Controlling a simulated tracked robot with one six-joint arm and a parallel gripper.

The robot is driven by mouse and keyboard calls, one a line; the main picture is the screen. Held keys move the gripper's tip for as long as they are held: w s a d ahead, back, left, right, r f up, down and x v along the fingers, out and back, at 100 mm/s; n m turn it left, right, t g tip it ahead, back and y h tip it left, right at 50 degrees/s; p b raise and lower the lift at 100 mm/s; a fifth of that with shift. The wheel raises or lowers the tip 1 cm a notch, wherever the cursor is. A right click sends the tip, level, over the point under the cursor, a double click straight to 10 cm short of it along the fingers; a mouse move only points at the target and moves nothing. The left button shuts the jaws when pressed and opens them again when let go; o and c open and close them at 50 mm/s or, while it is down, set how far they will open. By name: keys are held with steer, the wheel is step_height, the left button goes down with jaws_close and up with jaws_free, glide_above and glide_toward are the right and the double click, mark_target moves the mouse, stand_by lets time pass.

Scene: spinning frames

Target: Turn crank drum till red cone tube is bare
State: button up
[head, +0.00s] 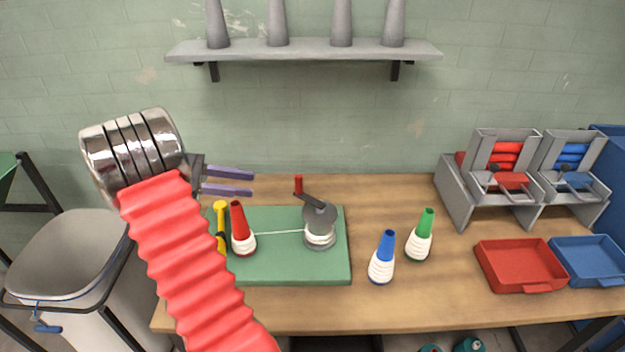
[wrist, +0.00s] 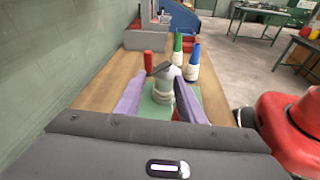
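The red cone tube (head: 238,224) stands upright on the green board (head: 290,272), with white yarn wound around its lower part. A taut white thread runs from it to the crank drum (head: 320,226), which carries white windings. The drum has a dark crank arm with an upright red handle (head: 298,184) on its far left side. My gripper (head: 254,183) is open and empty, above the table behind the red cone. In the wrist view its purple fingers are spread, with the drum (wrist: 168,85) and red handle (wrist: 148,60) seen beyond and between them.
A yellow tool (head: 221,214) stands left of the red cone. Blue (head: 384,257) and green (head: 423,236) cones with white yarn stand right of the board. Red (head: 520,265) and blue (head: 590,260) trays and grey dispensers sit at right. A shelf (head: 305,50) with grey cones hangs above.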

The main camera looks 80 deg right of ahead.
steer(key=s+d+f+g+y, duration=0.1)
steer(key=s+d+f+g, duration=0.1)
steer(key=d, duration=0.3)
steer(key=shift+s+d+f+g, duration=0.15)
steer(key=shift+s+f+g, duration=0.25)
steer(key=shift+s+g, duration=0.2)
steer(key=x, duration=1.3)
steer(key=shift+s, duration=0.4)
steer(key=shift+c, duration=0.4)
jaws_close()
